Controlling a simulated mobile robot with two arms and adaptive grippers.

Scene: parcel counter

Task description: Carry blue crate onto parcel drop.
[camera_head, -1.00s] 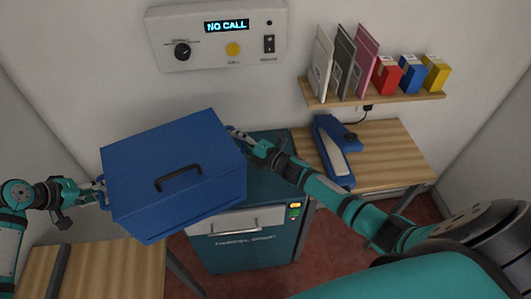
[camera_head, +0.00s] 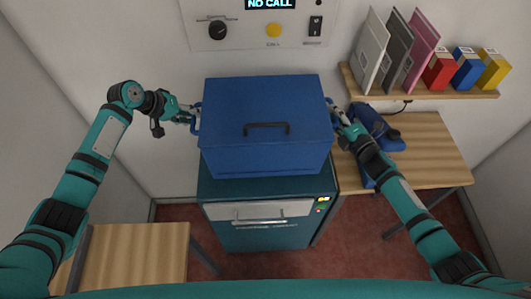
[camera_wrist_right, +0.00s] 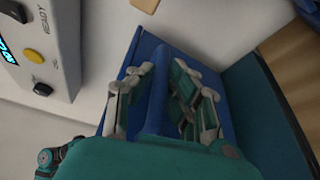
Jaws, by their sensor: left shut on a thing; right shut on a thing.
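The blue crate (camera_head: 265,155), with a closed lid and a dark handle on top, is level above the teal parcel drop (camera_head: 265,208) in the head view. I cannot tell whether it touches the top. My left gripper (camera_head: 194,117) is shut on the crate's left side handle. My right gripper (camera_head: 336,118) is shut on the right side handle. In the right wrist view the right gripper's fingers (camera_wrist_right: 158,95) straddle a blue part of the crate. The parcel drop's front shows a pale flap handle and a small lit indicator. Most of its top is hidden under the crate.
A wall panel (camera_head: 255,25) reading "NO CALL" is behind the crate. A shelf (camera_head: 430,92) with envelopes and small boxes is at right. A wooden table (camera_head: 430,150) with a blue device (camera_head: 375,130) stands close beside my right gripper. Another wooden table (camera_head: 135,255) is at lower left.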

